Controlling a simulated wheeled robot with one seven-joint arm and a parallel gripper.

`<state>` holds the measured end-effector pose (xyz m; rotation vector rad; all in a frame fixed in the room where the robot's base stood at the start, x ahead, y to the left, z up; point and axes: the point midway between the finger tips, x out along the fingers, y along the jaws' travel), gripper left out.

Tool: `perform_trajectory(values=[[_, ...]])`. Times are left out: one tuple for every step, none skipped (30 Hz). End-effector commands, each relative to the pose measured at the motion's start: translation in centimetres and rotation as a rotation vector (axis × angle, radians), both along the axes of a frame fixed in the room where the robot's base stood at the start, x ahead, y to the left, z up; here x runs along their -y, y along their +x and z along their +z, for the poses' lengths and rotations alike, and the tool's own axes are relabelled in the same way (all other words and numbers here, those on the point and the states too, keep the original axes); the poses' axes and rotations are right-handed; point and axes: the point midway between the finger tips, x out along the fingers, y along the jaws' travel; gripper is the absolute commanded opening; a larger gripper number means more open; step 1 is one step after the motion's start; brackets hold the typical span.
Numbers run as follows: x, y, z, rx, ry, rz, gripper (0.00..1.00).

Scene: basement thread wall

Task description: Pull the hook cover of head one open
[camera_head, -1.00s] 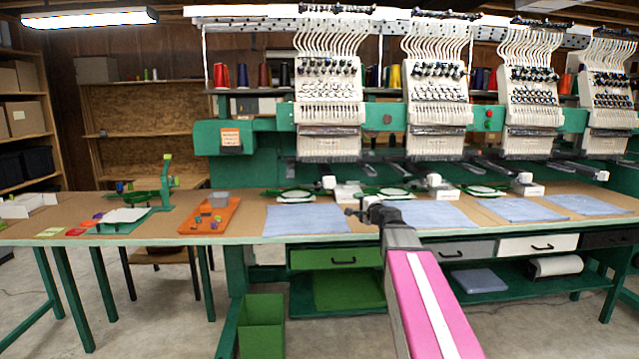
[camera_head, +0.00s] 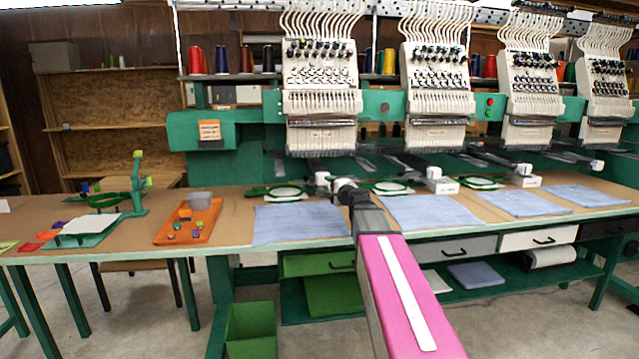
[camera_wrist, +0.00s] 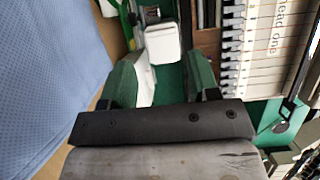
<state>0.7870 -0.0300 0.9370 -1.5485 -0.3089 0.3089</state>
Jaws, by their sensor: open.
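The first embroidery head (camera_head: 321,90) stands at the left of the row. In the wrist view a panel lettered "Head one" (camera_wrist: 278,35) shows sideways at the right. A white block (camera_wrist: 162,43), which looks like the hook cover, sits just beyond and between my fingertips. It looks shut, but I cannot tell surely. My gripper (camera_wrist: 163,64) is open, with one green finger on each side of the block's line; contact is not clear. In the head view my gripper (camera_head: 345,190) is at head one's lower arm and hides most of the cover.
Blue cloths (camera_head: 301,223) lie along the table's front, one left of my gripper. Green hoops (camera_head: 283,192) lie behind them. An orange tray (camera_head: 189,222) stands further left. More heads (camera_head: 438,85) stand to the right. Drawers (camera_head: 318,263) are under the table.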

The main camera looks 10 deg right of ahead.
Motion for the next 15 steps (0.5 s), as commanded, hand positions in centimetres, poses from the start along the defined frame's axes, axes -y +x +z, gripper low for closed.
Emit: perform_trajectory(values=[[-0.3, 1.3, 0.0, 0.000, 0.000, 0.000, 0.55], [-0.5, 1.8, 0.0, 0.000, 0.000, 0.000, 0.55], [-0.8, 2.4, 0.0, 0.000, 0.000, 0.000, 0.55], [-1.0, 3.0, 0.0, 0.000, 0.000, 0.000, 0.55], [-1.3, 3.5, 0.0, 0.000, 0.000, 0.001, 0.55], [-1.5, 4.2, 0.0, 0.000, 0.000, 0.001, 0.55], [-1.7, 4.6, 0.0, 0.000, 0.000, 0.001, 0.55], [-1.9, 5.1, 0.0, 0.000, 0.000, 0.000, 0.55], [-2.1, 5.6, 0.0, 0.000, 0.000, 0.000, 0.55], [-2.2, 5.9, 0.0, 0.000, 0.000, -0.001, 0.55], [-2.4, 6.2, 0.0, 0.000, 0.000, -0.001, 0.55], [-2.5, 6.5, 0.0, 0.000, 0.000, -0.001, 0.55], [-2.6, 6.7, 0.0, 0.000, 0.000, -0.001, 0.55], [-2.7, 6.8, 0.0, 0.000, 0.000, -0.001, 0.55], [-2.8, 6.9, 0.0, 0.000, 0.000, -0.001, 0.55]])
